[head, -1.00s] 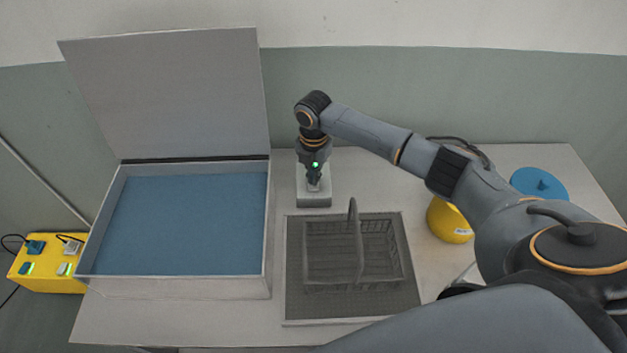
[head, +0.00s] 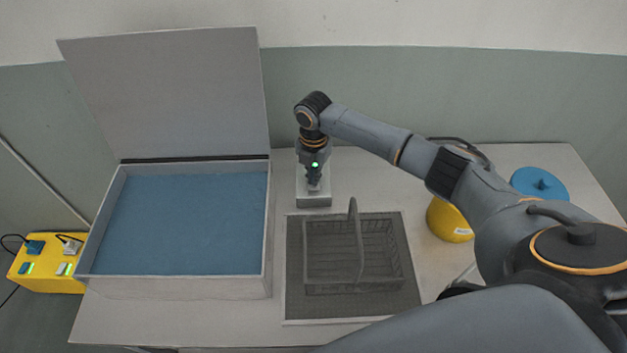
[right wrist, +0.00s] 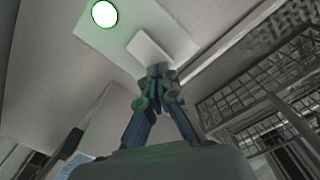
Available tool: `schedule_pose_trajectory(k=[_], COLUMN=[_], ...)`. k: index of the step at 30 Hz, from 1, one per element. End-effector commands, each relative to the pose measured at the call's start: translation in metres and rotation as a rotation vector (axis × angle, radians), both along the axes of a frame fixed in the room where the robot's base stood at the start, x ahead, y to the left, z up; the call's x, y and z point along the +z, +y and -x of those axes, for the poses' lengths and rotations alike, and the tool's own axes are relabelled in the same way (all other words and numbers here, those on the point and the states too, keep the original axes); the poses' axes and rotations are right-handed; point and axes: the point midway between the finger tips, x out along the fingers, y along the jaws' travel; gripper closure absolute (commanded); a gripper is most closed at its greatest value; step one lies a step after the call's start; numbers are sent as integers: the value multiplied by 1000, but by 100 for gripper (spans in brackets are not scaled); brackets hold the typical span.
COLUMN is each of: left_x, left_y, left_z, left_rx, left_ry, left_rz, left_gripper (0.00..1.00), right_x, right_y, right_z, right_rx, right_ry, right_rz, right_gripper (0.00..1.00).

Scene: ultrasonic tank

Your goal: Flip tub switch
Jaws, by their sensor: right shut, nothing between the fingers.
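The tub (head: 185,225) stands at the left of the bench with its lid (head: 165,95) raised and blue liquid inside. A small pale control box (head: 313,201) stands just right of it. In the right wrist view, a white switch (right wrist: 148,46) sits on the box's pale plate, beside a bright round lamp with a green rim (right wrist: 104,14). My right gripper (head: 313,184) points down over the box. Its fingers are shut and empty, with the tips (right wrist: 158,70) at the switch's edge. I cannot tell whether they touch it. My left gripper is out of view.
A wire basket (head: 380,285) with an upright handle stands on a grey mat (head: 296,305) in front of the box. A yellow round container (head: 447,222) and a blue lid (head: 540,184) are at the right. A yellow power box (head: 45,283) is at the far left.

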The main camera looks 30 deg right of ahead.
Motion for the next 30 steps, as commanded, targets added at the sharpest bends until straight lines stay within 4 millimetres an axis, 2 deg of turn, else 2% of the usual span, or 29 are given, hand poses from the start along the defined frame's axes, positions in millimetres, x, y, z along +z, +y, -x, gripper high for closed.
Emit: schedule_pose_trajectory(k=[30], left_x=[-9], left_y=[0], left_z=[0], left_rx=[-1], left_ry=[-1], left_rz=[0], left_gripper=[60], right_x=[-16], right_y=[0], right_z=[0], right_rx=[0], right_ry=[0], right_rz=[0], right_gripper=[100])
